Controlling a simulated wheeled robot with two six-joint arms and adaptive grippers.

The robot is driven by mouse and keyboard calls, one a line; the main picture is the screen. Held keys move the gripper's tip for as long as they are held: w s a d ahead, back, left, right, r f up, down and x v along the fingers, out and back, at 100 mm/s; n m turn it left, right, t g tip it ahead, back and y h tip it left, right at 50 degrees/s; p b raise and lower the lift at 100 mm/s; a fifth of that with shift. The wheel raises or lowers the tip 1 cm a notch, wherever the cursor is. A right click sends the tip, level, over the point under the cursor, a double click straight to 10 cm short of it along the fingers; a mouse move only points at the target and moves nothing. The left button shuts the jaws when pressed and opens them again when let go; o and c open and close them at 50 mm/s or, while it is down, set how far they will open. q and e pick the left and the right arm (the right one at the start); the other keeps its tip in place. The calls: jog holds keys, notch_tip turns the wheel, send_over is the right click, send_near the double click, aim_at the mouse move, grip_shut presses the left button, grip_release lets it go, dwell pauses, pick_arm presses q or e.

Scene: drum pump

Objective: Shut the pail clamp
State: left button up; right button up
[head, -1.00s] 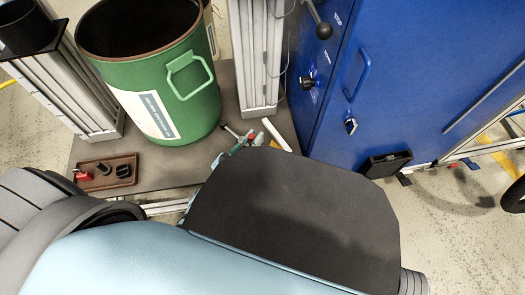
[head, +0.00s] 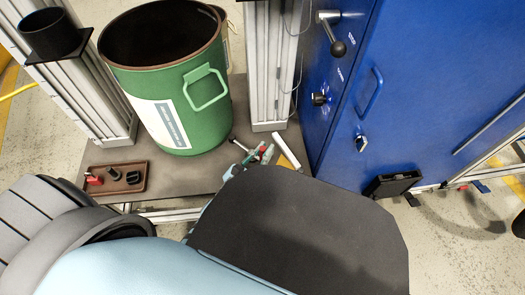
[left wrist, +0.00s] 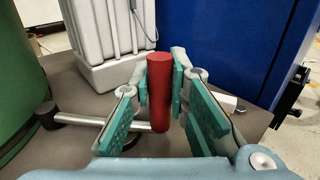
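The clamp shows as a grey bar with a dark end (left wrist: 85,119) and an upright red handle (left wrist: 160,90) in the left wrist view. It lies low over the grey base plate, beside the green pail (head: 181,130). My left gripper (head: 257,153) reaches down to it at the pail's right. In the left wrist view its teal pads (left wrist: 161,78) press close on both sides of the red handle, so it appears shut on it. In the head view my arm and the gripper hide part of the clamp. My right gripper is not in view.
A brown tray (head: 133,183) with small red and black parts lies at the left. Grey posts (head: 268,70) stand behind the clamp and left of the pail. A blue cabinet (head: 430,90) with handles stands at the right. A white bar (head: 286,151) lies near the gripper.

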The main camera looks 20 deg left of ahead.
pick_arm(q)
jog(key=o, duration=0.4)
jog(key=s, duration=0.4)
jog(key=s+a, duration=0.1)
jog(key=s, duration=0.3)
jog(key=s+a, duration=0.1)
jog(key=s, duration=0.2)
jog(key=shift+s+a, duration=0.1)
jog(key=shift+s, duration=0.3)
